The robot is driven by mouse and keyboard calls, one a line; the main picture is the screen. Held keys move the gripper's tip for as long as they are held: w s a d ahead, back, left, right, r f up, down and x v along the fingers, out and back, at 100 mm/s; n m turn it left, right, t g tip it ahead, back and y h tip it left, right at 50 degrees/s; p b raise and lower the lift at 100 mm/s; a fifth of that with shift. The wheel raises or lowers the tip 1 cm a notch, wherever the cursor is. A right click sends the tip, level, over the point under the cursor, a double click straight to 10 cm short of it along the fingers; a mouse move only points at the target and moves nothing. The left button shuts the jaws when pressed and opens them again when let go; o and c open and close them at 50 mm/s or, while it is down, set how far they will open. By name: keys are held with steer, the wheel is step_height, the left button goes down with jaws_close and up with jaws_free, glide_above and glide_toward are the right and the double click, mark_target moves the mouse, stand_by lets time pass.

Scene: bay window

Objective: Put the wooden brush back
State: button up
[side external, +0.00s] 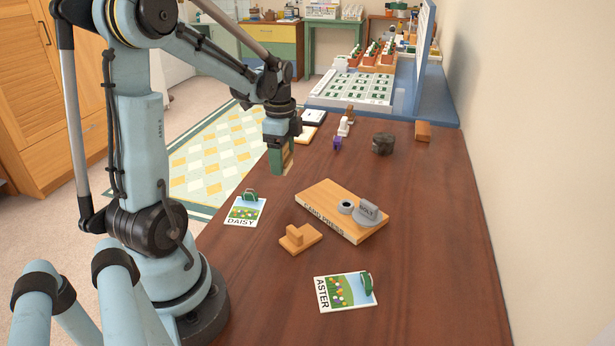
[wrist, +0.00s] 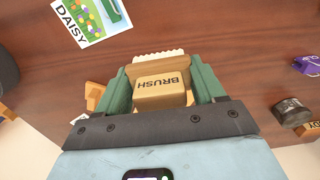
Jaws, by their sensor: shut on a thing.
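The wooden brush (wrist: 162,88) is pale tan with the word BRUSH on its body and a light toothed edge of bristles. In the wrist view it sits between the green fingers of my gripper (wrist: 163,86), which is shut on it. In the side view my gripper (side external: 281,160) points down near the table's left edge, beyond the DAISY card, with a tan bit of the brush (side external: 288,158) showing between the fingers. The brush seems held above the table, but its exact height is hard to tell.
A wooden board (side external: 322,207) bears a grey ring and a grey lettered piece. An orange wooden block (side external: 300,238), a DAISY card (side external: 245,211) and an ASTER card (side external: 345,291) lie nearby. A dark pot (side external: 383,144) and small figures stand farther back.

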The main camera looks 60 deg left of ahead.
glide_above(271, 184)
step_height(271, 184, down, 4)
steer(key=shift+r, duration=0.25)
steer(key=shift+f, duration=1.95)
steer(key=shift+f, duration=0.1)
steer(key=o, duration=1.1)
step_height(271, 184, up, 12)
steer(key=d+r+n+t, duration=0.1)
steer(key=d+n+t, duration=0.6)
steer(key=d, duration=2)
steer(key=shift+w+d+r+n, duration=0.15)
steer(key=shift+w+d+n, duration=0.25)
steer(key=shift+n, duration=0.6)
